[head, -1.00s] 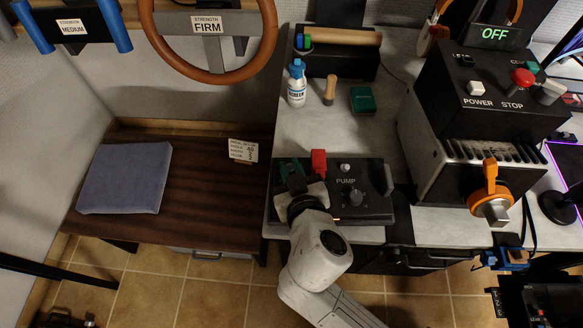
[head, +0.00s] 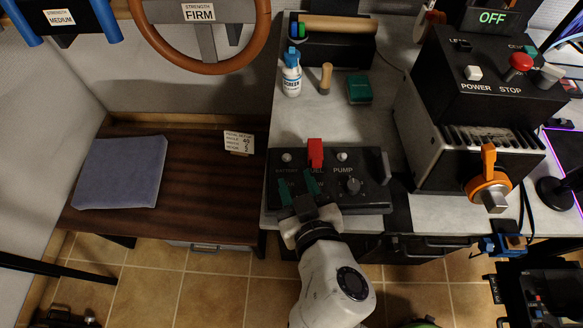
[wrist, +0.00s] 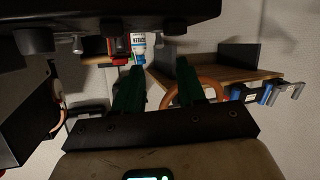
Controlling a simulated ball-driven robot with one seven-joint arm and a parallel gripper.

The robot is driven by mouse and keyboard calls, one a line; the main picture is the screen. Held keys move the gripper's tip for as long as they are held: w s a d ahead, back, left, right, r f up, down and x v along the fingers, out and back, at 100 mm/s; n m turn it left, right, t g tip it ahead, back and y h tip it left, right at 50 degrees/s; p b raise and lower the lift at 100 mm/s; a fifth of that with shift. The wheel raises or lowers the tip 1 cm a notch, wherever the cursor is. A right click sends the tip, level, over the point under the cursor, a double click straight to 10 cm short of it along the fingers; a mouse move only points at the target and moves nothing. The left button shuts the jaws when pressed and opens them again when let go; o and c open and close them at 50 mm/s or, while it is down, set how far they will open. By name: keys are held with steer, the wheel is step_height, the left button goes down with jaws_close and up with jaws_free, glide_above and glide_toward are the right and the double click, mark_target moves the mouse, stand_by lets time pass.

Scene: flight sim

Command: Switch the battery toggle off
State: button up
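The battery toggle (head: 287,157) is a small silver lever at the left of a black switch panel (head: 375,205), above a faint BATTERY label. Its up or down position is too small to tell. A red guard (head: 315,152) stands over FUEL to its right, then the pump toggle (head: 342,156). My gripper (head: 297,179) is over the panel's front left part, its green fingers apart and empty, nearer the front edge than the battery toggle. In the wrist view, the fingers (wrist: 160,78) are spread below the dark panel, with no toggle held.
A round knob (head: 354,186) is on the panel's right. Behind stand a spray bottle (head: 291,75), a wooden-handled tool (head: 326,78) and a green block (head: 359,89). A black box with POWER and STOP buttons (head: 520,62) is at right. A cushion (head: 120,172) lies left.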

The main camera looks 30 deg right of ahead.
steer(key=shift+v, duration=1.4)
steer(key=shift+s+a, duration=0.1)
